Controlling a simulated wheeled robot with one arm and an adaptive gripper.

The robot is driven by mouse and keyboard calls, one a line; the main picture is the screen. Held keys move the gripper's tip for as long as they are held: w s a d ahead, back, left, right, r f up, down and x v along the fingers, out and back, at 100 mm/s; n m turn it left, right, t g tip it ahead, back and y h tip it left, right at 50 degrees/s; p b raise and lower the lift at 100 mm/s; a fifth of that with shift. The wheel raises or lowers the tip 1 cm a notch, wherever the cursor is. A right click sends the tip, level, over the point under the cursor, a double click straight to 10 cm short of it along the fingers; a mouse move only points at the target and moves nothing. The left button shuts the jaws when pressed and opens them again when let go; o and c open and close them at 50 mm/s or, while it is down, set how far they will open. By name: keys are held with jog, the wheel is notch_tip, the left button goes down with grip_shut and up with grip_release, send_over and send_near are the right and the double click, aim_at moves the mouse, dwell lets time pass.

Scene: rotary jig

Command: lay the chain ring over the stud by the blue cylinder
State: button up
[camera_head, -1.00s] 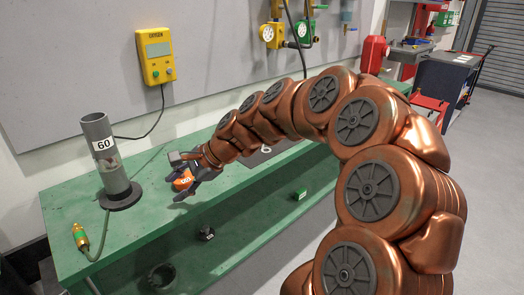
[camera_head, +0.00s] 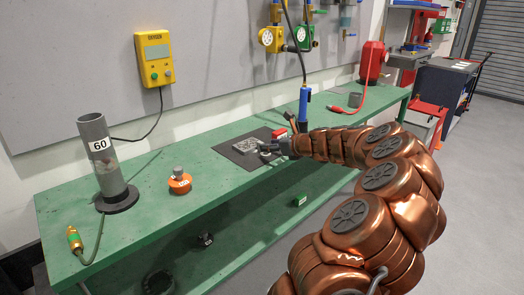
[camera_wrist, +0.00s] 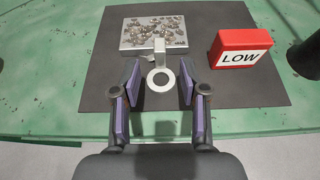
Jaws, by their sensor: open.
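In the wrist view, a pale ring (camera_wrist: 161,79) lies between my open fingers, at the near end of a short grey tab. The tab meets a grey plate (camera_wrist: 126,44) bearing a heap of small metallic pieces, perhaps the chain. My gripper (camera_wrist: 160,82) is open around the ring, with a gap on both sides and nothing held. In the head view, my gripper (camera_head: 271,150) is over the dark mat (camera_head: 231,153), partly hiding the plate. The blue cylinder (camera_head: 304,105) stands upright just behind my gripper. I cannot make out the stud.
A red block marked LOW (camera_wrist: 240,51) sits on the mat, right of the plate. A dark round object (camera_wrist: 306,57) stands at the right edge. On the green bench are an orange knobbed weight (camera_head: 180,183) and a grey tube marked 60 (camera_head: 102,157).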

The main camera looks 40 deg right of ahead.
jog(key=shift+x, duration=2.55)
jog(key=shift+c, duration=0.3)
grip_shut()
